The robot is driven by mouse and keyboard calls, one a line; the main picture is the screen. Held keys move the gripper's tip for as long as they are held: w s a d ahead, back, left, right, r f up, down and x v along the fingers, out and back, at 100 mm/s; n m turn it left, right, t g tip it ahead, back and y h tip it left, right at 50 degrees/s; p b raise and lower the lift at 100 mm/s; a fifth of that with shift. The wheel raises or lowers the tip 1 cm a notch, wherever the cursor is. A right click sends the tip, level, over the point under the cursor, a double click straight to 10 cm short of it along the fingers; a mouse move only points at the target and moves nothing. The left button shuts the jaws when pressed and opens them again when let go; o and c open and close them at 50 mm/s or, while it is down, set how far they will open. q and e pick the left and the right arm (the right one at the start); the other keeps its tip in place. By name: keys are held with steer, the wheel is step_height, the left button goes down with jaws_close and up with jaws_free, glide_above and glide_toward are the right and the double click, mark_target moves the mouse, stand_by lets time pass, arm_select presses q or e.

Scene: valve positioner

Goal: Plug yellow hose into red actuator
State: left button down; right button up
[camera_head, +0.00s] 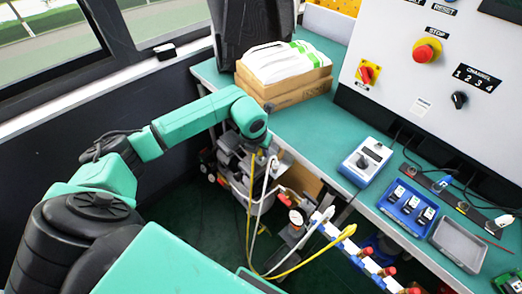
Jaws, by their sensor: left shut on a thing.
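My left gripper (262,152) is at the table's front edge, below the green wrist, pointing down. It is shut on what looks like the upper end of the yellow hose (251,205); its fingers are small and partly hidden. The yellow hose hangs down, bends near the floor and rises right to a thick yellow end (346,232). A white hose (262,205) runs close beside it to a thick white end (327,215). Below the gripper is a cluster of grey equipment with a red part (284,198), perhaps the red actuator; I cannot tell. My right gripper is not in view.
The green table (310,115) carries cardboard boxes (285,90), a blue-grey control box (367,160), a blue tray (390,207) and a grey tray (436,244). A manifold with red fittings (390,271) sits below its edge. A control panel (425,60) stands behind.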

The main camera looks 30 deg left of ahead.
arm_select(q)
steer(key=shift+r+p, duration=0.5)
steer(key=shift+r, duration=0.35)
stand_by(0.3)
steer(key=shift+r+p, duration=1.2)
steer(key=shift+r, duration=0.8)
steer(key=shift+s+f, duration=0.1)
